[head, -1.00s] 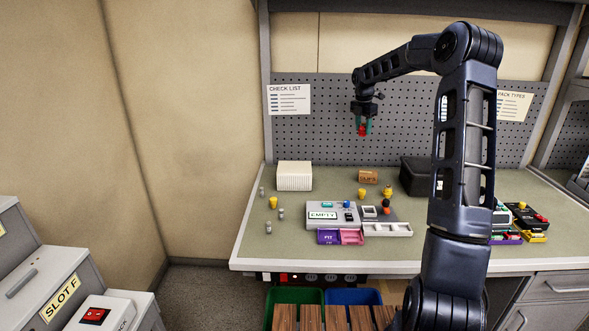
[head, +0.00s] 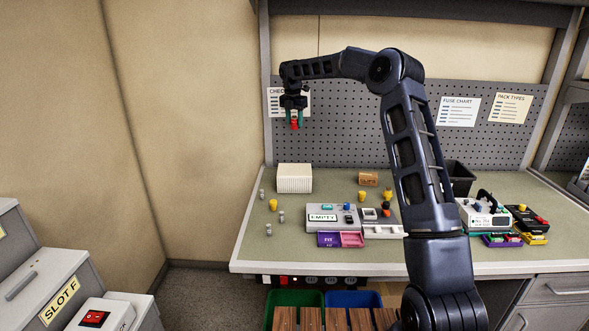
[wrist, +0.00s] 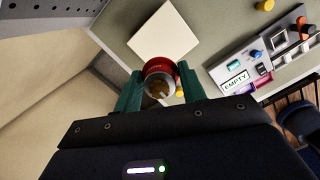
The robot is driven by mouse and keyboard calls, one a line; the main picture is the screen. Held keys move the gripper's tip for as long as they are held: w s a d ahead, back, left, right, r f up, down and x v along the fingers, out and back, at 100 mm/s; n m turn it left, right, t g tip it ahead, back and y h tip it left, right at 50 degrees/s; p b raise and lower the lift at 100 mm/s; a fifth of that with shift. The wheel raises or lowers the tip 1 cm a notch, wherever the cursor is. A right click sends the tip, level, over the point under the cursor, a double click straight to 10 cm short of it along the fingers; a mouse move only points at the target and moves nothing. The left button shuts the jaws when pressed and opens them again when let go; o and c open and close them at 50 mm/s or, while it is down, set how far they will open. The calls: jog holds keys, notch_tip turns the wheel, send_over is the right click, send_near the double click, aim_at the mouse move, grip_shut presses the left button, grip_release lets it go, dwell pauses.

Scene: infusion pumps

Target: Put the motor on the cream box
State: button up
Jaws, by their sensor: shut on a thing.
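The motor (wrist: 159,78) is a small red and metallic cylinder. My gripper (head: 295,119) is shut on it, with the green fingers (wrist: 130,92) on both sides of it in the wrist view. In the head view the red motor (head: 295,125) hangs below the fingers, in the air above the cream box. The cream box (head: 294,178) stands upright at the back left of the bench, its top bare. It also shows in the wrist view (wrist: 160,32), just beyond the motor, which covers part of its near edge.
A grey device marked EMPTY (head: 333,217) sits right of the box, with purple (head: 328,240) and pink trays in front. Small yellow and grey pieces stand near the box. The pegboard (head: 350,120) rises behind the bench.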

notch_tip(320, 180, down, 20)
jog(key=shift+r, duration=0.25)
dwell(0.4)
jog(key=shift+f, duration=0.1)
jog(key=o, duration=1.1)
jog(key=shift+c, duration=0.2)
notch_tip(320, 180, up, 12)
jog(key=s, duration=0.1)
jog(key=s+d+r+m+t, duration=0.1)
jog(key=s+d+r+m, duration=0.7)
jog(key=s+d+r, duration=0.4)
jog(key=s+d+r+m, duration=0.1)
jog(key=s+d+m, duration=0.4)
jog(key=s, duration=0.5)
jog(key=s+d+r+m+t, duration=0.1)
jog(key=s+d+m, duration=0.45)
jog(key=s, duration=0.45)
jog(key=s+d+r+m, duration=0.1)
jog(key=s+d+m, duration=0.45)
jog(key=s, duration=0.45)
jog(key=s+d+f+m, duration=0.2)
jog(key=s+f+m, duration=0.1)
jog(key=s, duration=0.3)
jog(key=s+d+f+m+t, duration=0.1)
jog(key=s+d+f+m, duration=0.1)
jog(key=s, duration=0.4)
jog(key=shift+s+d+f+m+y, duration=0.3)
jog(key=shift+f+m, duration=0.2)
jog(key=shift+m, duration=0.2)
